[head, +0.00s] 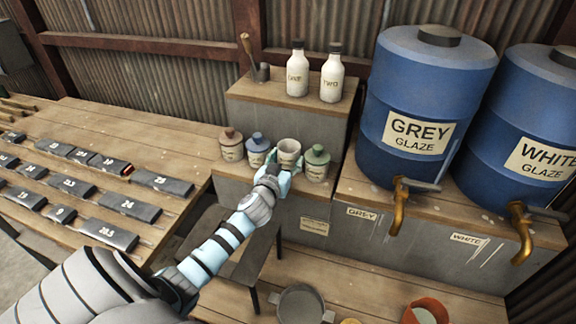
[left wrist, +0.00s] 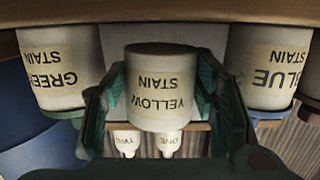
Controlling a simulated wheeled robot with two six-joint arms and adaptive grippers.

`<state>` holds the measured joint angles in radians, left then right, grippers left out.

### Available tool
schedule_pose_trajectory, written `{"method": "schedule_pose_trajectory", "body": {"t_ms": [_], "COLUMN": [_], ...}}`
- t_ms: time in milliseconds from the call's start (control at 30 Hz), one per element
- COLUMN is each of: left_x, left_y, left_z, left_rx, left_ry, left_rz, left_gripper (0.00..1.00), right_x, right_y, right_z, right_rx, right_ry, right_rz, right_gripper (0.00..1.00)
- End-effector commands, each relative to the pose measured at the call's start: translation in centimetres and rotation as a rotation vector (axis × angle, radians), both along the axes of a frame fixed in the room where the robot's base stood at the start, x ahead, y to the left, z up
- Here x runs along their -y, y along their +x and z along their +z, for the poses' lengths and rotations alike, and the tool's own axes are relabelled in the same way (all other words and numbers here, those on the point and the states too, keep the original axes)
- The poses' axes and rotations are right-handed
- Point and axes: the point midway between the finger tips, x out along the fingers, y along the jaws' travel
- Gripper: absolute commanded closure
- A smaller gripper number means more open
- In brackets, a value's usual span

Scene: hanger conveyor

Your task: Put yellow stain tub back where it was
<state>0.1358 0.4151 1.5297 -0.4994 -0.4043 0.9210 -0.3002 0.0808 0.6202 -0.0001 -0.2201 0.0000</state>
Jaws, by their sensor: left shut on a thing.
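The yellow stain tub (head: 289,151) is cream-coloured, and no lid shows on it. My left gripper (head: 278,168) is shut on it, between the blue stain tub (head: 258,150) and the green stain tub (head: 315,164) on the low wooden shelf. The left wrist view is upside down. There the yellow tub (left wrist: 160,88) is upright between my fingers, label facing me, with a gap between its base and the shelf edge (left wrist: 160,13). The gripper hides its base in the head view. My right gripper is out of view.
A brown-lidded tub (head: 231,144) stands left of the blue one. Two white bottles (head: 299,72) stand on the higher box behind. Blue glaze barrels (head: 420,105) with brass taps (head: 398,205) are to the right. A table with dark labelled blocks (head: 110,232) is to the left.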

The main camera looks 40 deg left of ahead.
Motion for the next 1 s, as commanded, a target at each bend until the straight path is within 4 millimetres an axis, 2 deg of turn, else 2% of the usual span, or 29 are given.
{"method": "schedule_pose_trajectory", "body": {"t_ms": [33,67,133,500,533,633,667,1000], "left_x": [0.04,0.04,0.03,0.02,0.01,0.01,0.01,0.0], "left_y": [-0.01,0.11,0.8,0.8,0.8,0.8,0.8,0.79], "left_z": [-1.61,-1.85,-1.71,-2.18,-2.19,-2.07,-2.06,-1.92], "left_rx": [-0.002,-0.002,0.0,0.0,0.0,0.0,0.0,0.0], "left_ry": [0.0,-0.001,-0.001,0.0,0.0,0.0,0.0,0.001], "left_rz": [-0.001,-0.001,-0.002,-0.002,-0.002,-0.001,-0.001,-0.001], "left_gripper": [0.85,0.85,0.85,0.85,0.46,0.3,0.27,0.27], "right_x": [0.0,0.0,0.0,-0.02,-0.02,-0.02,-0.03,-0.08], "right_y": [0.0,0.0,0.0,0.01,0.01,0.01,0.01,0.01], "right_z": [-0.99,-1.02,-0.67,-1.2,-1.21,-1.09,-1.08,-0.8], "right_rx": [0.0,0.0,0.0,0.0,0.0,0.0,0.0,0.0], "right_ry": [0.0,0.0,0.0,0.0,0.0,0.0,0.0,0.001], "right_rz": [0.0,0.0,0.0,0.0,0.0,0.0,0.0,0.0], "right_gripper": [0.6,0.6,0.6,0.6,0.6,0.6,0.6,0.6]}}
